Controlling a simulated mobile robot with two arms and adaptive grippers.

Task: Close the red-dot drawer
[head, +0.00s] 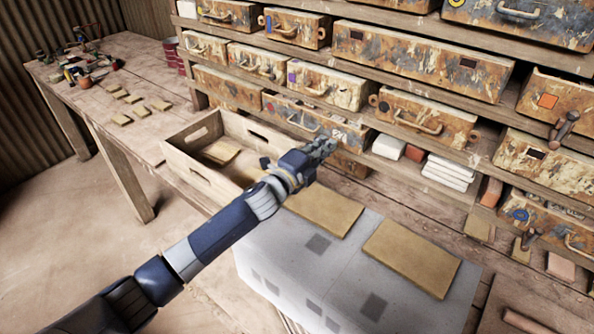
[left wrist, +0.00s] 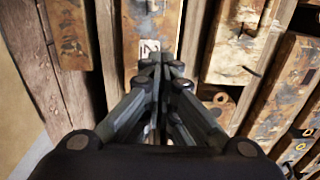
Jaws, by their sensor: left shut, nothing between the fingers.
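The red-dot drawer (head: 285,113) is a long, rusty, paint-worn drawer in the lower left of the rack, with a small red mark near its left end and a bar handle. It appears to jut out a little from the rack. My left gripper (head: 331,143) is shut and empty in front of its right part, partly covering it. I cannot tell whether they touch. In the left wrist view, the closed fingers (left wrist: 161,66) point at a rusty drawer front with a small white label (left wrist: 150,46). My right gripper is not in view.
An open wooden crate (head: 190,172) stands on the bench left of my left gripper. A grey block (head: 305,262) with tan tiles (head: 411,257) lies below it. White and red bricks (head: 388,147) sit on the shelf to the right. Other rusty drawers (head: 425,117) surround it.

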